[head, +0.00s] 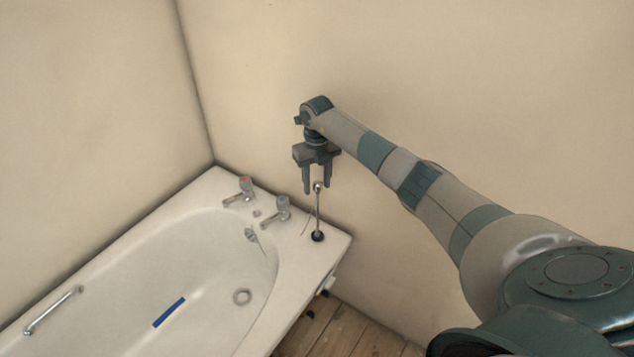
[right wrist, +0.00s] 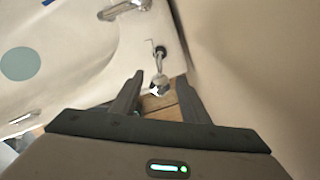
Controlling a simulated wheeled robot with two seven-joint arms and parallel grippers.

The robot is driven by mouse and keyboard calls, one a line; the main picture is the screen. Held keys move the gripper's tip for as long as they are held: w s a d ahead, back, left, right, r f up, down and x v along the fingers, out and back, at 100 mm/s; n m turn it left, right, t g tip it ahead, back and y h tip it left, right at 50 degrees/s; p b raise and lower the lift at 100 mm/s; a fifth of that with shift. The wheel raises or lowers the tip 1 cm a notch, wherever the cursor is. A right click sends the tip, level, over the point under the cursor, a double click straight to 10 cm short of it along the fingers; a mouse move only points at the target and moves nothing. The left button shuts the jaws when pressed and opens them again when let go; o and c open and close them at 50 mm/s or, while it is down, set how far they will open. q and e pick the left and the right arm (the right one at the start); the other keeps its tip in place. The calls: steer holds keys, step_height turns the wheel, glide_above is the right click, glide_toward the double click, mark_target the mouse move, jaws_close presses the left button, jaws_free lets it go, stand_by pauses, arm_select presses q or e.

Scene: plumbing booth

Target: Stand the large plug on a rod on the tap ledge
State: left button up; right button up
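The large plug on a rod stands upright on the tap ledge (head: 335,243) at the bath's right corner. Its dark plug base (head: 317,237) rests on the ledge and the thin metal rod rises to a round knob (head: 318,186). In the right wrist view the knob (right wrist: 160,86) shows between the fingertips, with the dark base beyond it. My right gripper (head: 317,188) points down above the ledge, fingers apart on either side of the knob; I see no finger closed on it. My left gripper is not in view.
Two taps, one red-topped (head: 245,188) and one grey-topped (head: 282,208), stand on the ledge left of the rod. The bath (head: 190,265) holds a blue strip (head: 169,312) and has a grab handle (head: 52,311). Walls rise close behind the ledge.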

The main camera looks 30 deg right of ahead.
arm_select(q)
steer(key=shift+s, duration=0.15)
arm_select(e)
steer(key=shift+r, duration=0.2)
steer(key=shift+w+r, duration=0.1)
steer(key=shift+r, duration=0.25)
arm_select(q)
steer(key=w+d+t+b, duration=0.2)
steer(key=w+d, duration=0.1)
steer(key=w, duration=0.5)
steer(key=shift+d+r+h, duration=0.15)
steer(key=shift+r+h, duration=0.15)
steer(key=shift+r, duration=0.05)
arm_select(e)
step_height(320, 180, up, 11)
